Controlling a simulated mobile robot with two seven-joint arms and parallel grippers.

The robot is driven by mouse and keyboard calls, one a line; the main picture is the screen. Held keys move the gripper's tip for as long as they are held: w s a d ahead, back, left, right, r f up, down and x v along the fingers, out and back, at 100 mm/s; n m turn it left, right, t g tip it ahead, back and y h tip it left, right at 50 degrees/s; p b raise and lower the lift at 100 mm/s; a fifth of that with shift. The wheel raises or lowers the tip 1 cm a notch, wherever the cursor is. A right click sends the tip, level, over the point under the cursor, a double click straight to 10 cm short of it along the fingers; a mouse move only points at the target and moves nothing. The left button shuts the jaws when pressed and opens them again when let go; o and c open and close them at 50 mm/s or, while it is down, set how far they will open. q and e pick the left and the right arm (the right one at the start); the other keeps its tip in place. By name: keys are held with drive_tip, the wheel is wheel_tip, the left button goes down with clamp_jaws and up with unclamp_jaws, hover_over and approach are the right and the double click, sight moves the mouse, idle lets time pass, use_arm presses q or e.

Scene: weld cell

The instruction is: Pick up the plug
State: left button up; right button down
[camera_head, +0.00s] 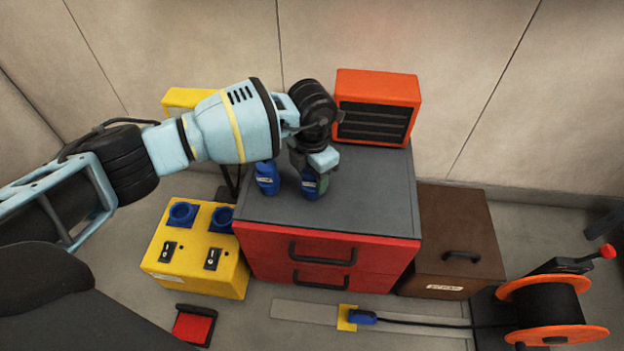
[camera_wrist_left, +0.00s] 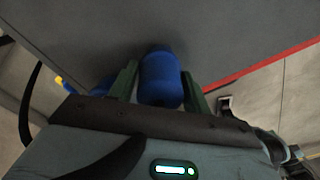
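A blue plug (camera_head: 310,180) stands on the grey top of the red cabinet, partly hidden by my left gripper (camera_head: 315,184). In the left wrist view the blue plug (camera_wrist_left: 160,80) is between the two green fingers of my left gripper (camera_wrist_left: 160,88). The fingers are spread around it, with a small gap at the left finger. A second blue piece with a pale label (camera_head: 266,178) stands on the cabinet top just left of it. Another blue plug (camera_head: 363,317) lies on the floor, on a black cable. My right gripper is not in view.
The red drawer cabinet (camera_head: 345,252) has an orange heater-like box (camera_head: 375,105) at its back. A yellow socket box (camera_head: 197,272) is at left, a brown box (camera_head: 450,225) at right. A cable reel (camera_head: 550,310) is at lower right. The cabinet top's right side is clear.

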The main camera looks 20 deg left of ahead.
use_arm(q)
drive_tip(key=c, duration=0.3)
drive_tip(key=shift+c, duration=0.2)
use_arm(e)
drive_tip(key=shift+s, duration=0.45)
use_arm(q)
drive_tip(key=shift+r, duration=0.15)
